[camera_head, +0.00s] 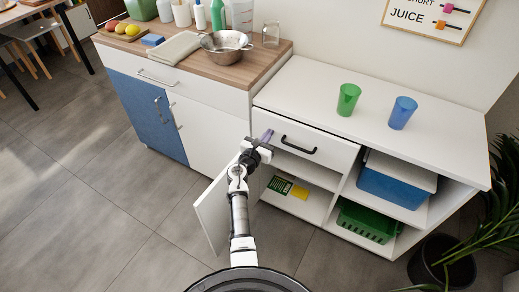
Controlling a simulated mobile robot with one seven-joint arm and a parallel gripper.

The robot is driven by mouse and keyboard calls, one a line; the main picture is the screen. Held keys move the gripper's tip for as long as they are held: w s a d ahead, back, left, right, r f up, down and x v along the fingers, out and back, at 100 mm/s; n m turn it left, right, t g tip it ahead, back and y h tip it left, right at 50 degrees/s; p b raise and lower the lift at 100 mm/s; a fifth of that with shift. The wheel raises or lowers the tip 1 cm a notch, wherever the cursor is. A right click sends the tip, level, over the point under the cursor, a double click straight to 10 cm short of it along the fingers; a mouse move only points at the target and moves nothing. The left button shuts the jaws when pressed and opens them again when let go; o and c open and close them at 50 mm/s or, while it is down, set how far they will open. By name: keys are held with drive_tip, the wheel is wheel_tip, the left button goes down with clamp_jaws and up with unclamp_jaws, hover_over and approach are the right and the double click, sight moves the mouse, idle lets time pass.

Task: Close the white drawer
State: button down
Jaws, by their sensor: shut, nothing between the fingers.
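The white drawer (327,151) is at the top left of the low white cabinet, with a black bar handle (299,146) on its front. It sits at or close to the cabinet face; I cannot tell whether a small gap is left. My gripper (267,136) is at the left part of the drawer front, left of the handle, with its fingers pointing up toward the panel. It is shut and holds nothing. I cannot tell whether it touches the panel.
A white cabinet door (212,217) stands open below, beside my arm. Open shelves hold a blue bin (393,188) and a green basket (366,222). Green (348,99) and blue (402,113) cups stand on the white top.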

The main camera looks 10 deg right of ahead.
drive_tip(key=x, duration=0.2)
drive_tip(key=shift+w+d+r+b, duration=0.15)
drive_tip(key=shift+w+r+b, duration=0.05)
drive_tip(key=shift+r+b, duration=0.1)
drive_tip(key=shift+r, duration=0.1)
idle(0.3)
